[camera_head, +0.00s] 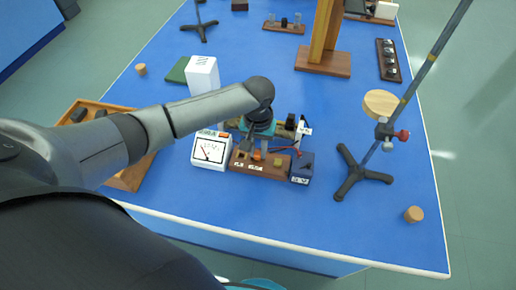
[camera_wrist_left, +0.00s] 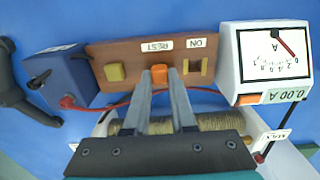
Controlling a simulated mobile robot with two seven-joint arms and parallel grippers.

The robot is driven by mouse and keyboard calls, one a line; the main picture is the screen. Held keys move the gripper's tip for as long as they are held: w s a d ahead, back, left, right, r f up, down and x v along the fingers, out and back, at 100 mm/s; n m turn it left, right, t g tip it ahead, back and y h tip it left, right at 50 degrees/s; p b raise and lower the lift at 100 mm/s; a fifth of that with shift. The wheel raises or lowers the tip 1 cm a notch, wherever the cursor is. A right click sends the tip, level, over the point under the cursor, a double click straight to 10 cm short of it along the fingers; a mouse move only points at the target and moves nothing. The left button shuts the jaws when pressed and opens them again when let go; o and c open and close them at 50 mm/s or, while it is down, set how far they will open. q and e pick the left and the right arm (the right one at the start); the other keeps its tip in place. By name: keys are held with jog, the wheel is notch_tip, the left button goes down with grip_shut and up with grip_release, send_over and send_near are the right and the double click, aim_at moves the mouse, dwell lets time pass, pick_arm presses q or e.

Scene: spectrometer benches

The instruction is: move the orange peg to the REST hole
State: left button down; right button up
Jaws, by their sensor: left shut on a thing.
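The orange peg (camera_wrist_left: 160,75) is between the fingertips of my left gripper (camera_wrist_left: 159,78), which is shut on it. In the wrist view it lines up with the REST label (camera_wrist_left: 157,46) on the brown wooden board (camera_wrist_left: 128,50). Whether it is seated in the REST hole or just above it I cannot tell; the hole is hidden. A brass piece with a dark opening (camera_wrist_left: 198,68) is beside it, by the ON label (camera_wrist_left: 196,43). In the head view the peg (camera_head: 257,155) shows just below my left gripper (camera_head: 258,140). My right gripper is not in view.
A white ammeter (camera_wrist_left: 275,55) reading 0.00 A stands beside the board. A yellow-green block (camera_wrist_left: 115,73) is on the board's other end, near a blue box (camera_wrist_left: 62,78). A coil (camera_wrist_left: 215,122) and red wire lie close by. A tripod stand (camera_head: 362,175) is to the right.

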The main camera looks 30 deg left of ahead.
pick_arm(q)
jog(key=c, duration=0.7)
grip_release()
jog(key=shift+o, duration=0.2)
notch_tip(320, 180, up, 15)
jog(key=p, duration=0.3)
jog(key=shift+r, duration=0.15)
